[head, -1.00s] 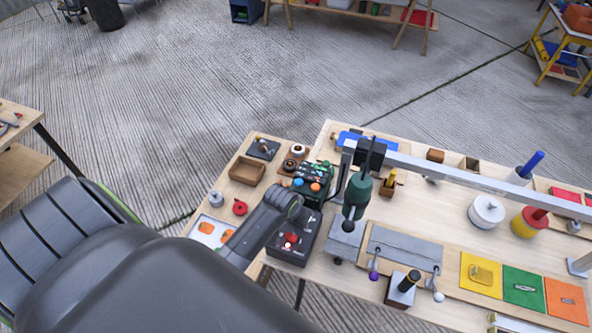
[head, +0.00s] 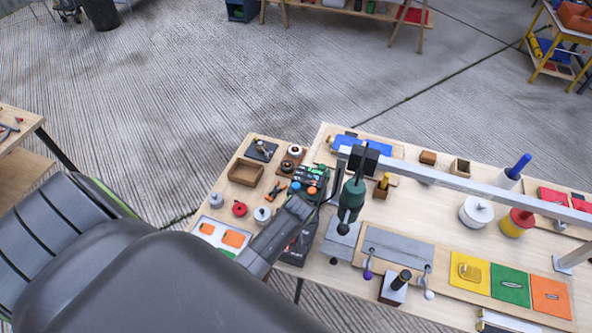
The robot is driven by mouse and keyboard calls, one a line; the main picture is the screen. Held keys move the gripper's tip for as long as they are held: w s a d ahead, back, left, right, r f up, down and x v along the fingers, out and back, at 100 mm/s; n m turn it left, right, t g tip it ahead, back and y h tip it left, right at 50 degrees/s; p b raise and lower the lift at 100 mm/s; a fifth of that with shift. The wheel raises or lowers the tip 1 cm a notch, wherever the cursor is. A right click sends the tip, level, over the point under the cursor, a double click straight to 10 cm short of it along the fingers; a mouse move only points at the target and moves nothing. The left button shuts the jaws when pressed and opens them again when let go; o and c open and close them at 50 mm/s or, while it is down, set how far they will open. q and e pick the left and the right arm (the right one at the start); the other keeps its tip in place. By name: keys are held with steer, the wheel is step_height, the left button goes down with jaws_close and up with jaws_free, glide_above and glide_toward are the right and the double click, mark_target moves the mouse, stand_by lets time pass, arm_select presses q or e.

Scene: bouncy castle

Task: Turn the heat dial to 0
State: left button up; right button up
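A black box (head: 298,250) stands at the front left part of the workbench, mostly covered by my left arm. Behind it is a black and green control unit (head: 312,176) with a blue and an orange knob (head: 311,190) on top. I cannot make out a scale or a 0 mark, nor tell which knob is the heat dial. My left arm reaches over the black box, its wrist end close to the control unit. My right gripper is not in view.
A wooden tray (head: 246,172), a red round piece (head: 239,209) and a white tray (head: 212,226) lie to the left. Colored panels (head: 510,284) fill the right front.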

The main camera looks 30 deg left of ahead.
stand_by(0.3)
arm_select(q)
steer(key=o, duration=1)
steer(key=shift+c, duration=0.2)
steer(key=b+v, duration=0.1)
steer(key=v, duration=1.6)
steer(key=shift+r, duration=0.2)
